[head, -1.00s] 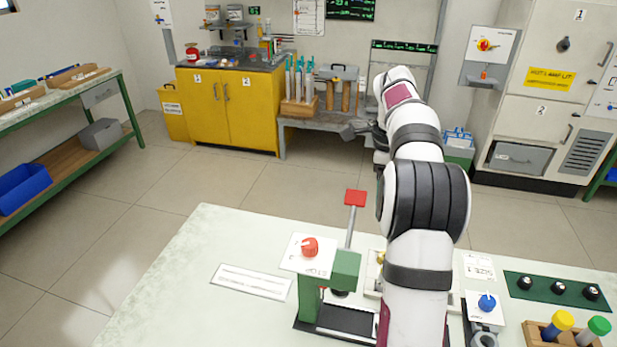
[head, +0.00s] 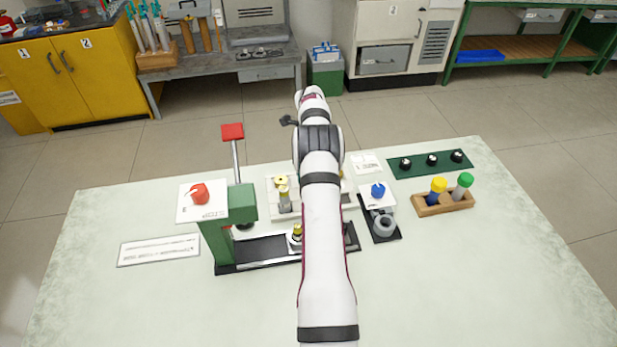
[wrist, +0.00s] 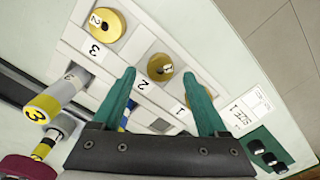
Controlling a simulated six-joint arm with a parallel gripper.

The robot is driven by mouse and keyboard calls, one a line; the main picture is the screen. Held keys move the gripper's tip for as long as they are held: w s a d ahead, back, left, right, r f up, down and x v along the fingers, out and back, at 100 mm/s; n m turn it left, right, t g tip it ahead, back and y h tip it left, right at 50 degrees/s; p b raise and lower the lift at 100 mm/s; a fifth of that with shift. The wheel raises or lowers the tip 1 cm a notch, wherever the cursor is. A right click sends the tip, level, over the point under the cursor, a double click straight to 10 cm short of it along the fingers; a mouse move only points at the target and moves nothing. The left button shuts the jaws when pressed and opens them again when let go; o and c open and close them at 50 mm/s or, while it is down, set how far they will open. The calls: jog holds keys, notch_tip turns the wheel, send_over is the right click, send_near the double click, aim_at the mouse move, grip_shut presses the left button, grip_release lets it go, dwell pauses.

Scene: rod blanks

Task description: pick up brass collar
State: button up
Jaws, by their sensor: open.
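My gripper (wrist: 159,74) shows in the wrist view with two teal fingers apart and nothing held between them. A second brass piece marked 2 (wrist: 107,24) lies farther up the tray. A third brass bit (wrist: 203,124) is mostly hidden behind the right finger. In the head view a brass piece (head: 281,181) shows on the tray, and my arm hides much of the rest.
A green press (head: 216,240) with a red-topped lever (head: 232,132) stands left of my arm. A grey-and-brass cylinder marked 3 (wrist: 48,101) is left of the gripper. A blue-knobbed fixture (head: 378,193) and a wooden rack (head: 447,204) are at right. The table's front right is clear.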

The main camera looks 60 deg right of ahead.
jog(key=shift+f, duration=0.6)
grip_shut()
jog(key=shift+r, duration=0.1)
